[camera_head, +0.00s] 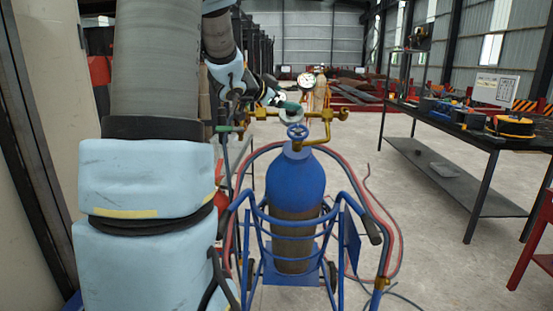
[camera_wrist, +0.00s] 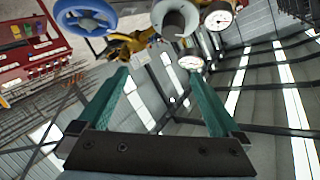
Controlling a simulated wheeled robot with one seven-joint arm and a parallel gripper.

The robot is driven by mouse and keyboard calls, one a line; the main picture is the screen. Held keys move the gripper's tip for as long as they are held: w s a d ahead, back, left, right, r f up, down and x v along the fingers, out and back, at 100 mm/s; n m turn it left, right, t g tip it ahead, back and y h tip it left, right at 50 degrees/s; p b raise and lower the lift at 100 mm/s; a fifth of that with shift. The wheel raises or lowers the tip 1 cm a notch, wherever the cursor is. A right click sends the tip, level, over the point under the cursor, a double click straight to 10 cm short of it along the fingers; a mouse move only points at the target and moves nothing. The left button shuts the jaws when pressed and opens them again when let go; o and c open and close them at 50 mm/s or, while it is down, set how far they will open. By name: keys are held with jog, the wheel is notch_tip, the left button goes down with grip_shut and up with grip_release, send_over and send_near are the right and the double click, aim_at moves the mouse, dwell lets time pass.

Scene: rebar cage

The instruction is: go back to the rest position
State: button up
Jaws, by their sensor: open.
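My gripper (camera_head: 288,106) is at the end of my arm, close behind and above the valve of a blue gas cylinder (camera_head: 295,180) in the head view. In the wrist view my gripper (camera_wrist: 156,76) has its two teal fingers spread apart, with nothing between them. A blue handwheel (camera_wrist: 86,14), a grey round knob (camera_wrist: 176,18) and brass fittings show beyond the fingertips. Whether a finger touches the regulator cannot be told; the head view shows them overlapping.
The cylinder stands in a blue trolley (camera_head: 331,262) with red hoses (camera_head: 396,235) around it. A pressure gauge (camera_head: 306,80) sits above the valve. A dark workbench (camera_head: 450,128) with tools stands right. Concrete floor between trolley and bench is mostly clear.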

jog(key=s+a+f+n+y, duration=0.4)
jog(key=a+f+n+y, duration=0.2)
jog(key=f, duration=0.2)
jog(key=s+a+f+n+g+y, duration=0.1)
jog(key=s+f+n+g, duration=0.3)
jog(key=s+f, duration=0.6)
jog(key=s+a+f+n+g+y, duration=0.25)
jog(key=s+f+g, duration=0.35)
jog(key=s, duration=0.8)
notch_tip(320, 180, down, 8)
jog(key=s+b, duration=0.1)
jog(key=b, duration=0.7)
jog(key=shift+d+g+h, duration=0.3)
jog(key=shift+d+h, duration=0.05)
jog(key=shift+d, duration=0.05)
